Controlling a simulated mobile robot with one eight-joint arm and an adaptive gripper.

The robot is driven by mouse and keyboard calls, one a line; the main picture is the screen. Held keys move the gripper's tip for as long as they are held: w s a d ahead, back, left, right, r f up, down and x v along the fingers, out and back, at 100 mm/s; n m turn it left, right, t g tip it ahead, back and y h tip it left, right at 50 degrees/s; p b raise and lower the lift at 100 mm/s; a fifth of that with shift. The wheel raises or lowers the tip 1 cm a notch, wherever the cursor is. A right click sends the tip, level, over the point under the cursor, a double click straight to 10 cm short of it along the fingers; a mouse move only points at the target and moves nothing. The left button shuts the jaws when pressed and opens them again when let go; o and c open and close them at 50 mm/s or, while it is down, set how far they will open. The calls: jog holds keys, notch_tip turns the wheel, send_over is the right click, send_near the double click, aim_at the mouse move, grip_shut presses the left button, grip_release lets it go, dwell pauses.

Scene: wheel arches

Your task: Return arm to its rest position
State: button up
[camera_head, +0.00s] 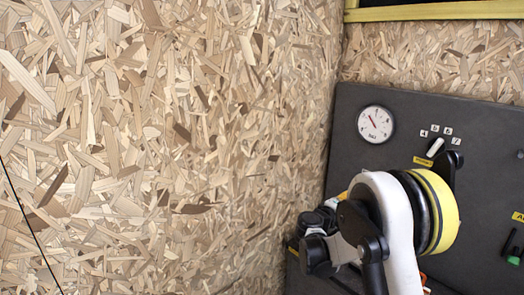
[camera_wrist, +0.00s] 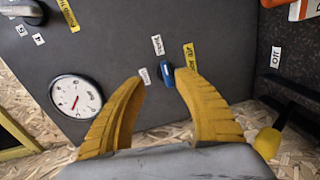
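My gripper (camera_wrist: 160,80) shows in the wrist view with its two yellow fingers spread apart and nothing held between them. A small blue knob on the dark panel (camera_wrist: 110,45) appears beyond the fingertips; I cannot tell the exact gap. In the head view my arm (camera_head: 400,222), with white, black and yellow parts, is at the lower right in front of the panel. The gripper's fingers cannot be made out clearly there.
A round white gauge (camera_head: 375,124) and a rotary switch with number labels (camera_head: 436,147) are on the panel; the gauge also shows in the wrist view (camera_wrist: 76,97). A yellow-ended lever (camera_wrist: 267,143) is right of the fingers. A chipboard wall (camera_head: 160,150) fills the left.

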jog(key=s+a+r+m+g+y, duration=0.1)
jog(key=s+a+r+m+y, duration=0.15)
jog(key=s, duration=0.75)
jog(key=s+a+r+m+g+y, duration=0.1)
jog(key=s+a+r+g+y, duration=0.2)
jog(key=s, duration=0.7)
jog(key=s+a+f+m+y, duration=0.1)
jog(key=s+a+y, duration=0.3)
jog(key=s, duration=0.6)
jog(key=s+a+f+m+y, duration=0.2)
jog(key=s+a+y, duration=0.1)
jog(key=s+a, duration=0.4)
jog(key=s, duration=0.3)
jog(key=shift+a+f+t+y, duration=0.15)
jog(key=shift+a+t+y, duration=0.2)
jog(key=shift+a+t, duration=0.05)
